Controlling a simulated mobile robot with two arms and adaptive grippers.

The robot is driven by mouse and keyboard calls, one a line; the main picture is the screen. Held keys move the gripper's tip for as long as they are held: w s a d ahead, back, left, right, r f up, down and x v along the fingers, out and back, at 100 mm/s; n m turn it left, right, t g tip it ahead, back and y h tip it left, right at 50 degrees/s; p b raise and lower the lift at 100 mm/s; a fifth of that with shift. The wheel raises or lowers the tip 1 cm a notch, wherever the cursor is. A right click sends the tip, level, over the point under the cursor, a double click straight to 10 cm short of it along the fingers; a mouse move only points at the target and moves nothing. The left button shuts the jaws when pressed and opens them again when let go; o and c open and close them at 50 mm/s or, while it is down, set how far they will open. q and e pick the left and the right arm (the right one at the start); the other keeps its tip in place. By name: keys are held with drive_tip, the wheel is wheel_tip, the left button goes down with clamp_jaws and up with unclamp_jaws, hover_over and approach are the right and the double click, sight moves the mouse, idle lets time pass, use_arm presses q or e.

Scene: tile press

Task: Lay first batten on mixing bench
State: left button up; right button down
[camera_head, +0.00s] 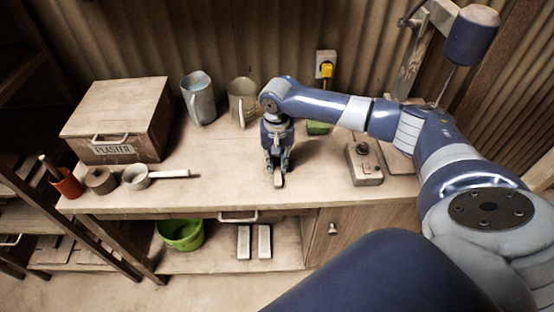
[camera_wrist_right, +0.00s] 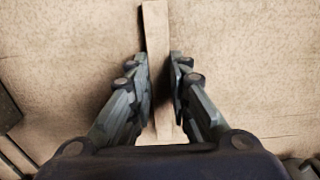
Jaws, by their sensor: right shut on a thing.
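The mixing bench (camera_head: 225,185) has a pale wooden top and runs across the middle of the head view. A narrow pale wooden batten (camera_head: 279,182) shows below my right gripper (camera_head: 277,167), near the bench's front edge. In the right wrist view, the batten (camera_wrist_right: 156,30) runs lengthwise between the fingers of that gripper (camera_wrist_right: 160,72), which is shut on it. The batten is at or just above the bench top; I cannot tell if it touches. Its far part is hidden behind the gripper in the head view. My left gripper is not in view.
A plaster box (camera_head: 120,115), a white-handled scoop (camera_head: 140,177) and an orange pot (camera_head: 66,183) stand at left. Two jugs (camera_head: 198,98) (camera_head: 242,100) stand at the back. A metal block (camera_head: 364,165) sits right. Below are a green bucket (camera_head: 180,236) and two pale bars (camera_head: 243,242).

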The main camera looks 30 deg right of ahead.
sight(277, 165)
drive_tip(key=c, duration=1.5)
unclamp_jaws()
drive_tip(key=shift+f, duration=0.1)
wheel_tip(277, 165, up, 12)
drive_tip(key=shift+r+b, duration=0.15)
drive_tip(key=shift+b, duration=0.75)
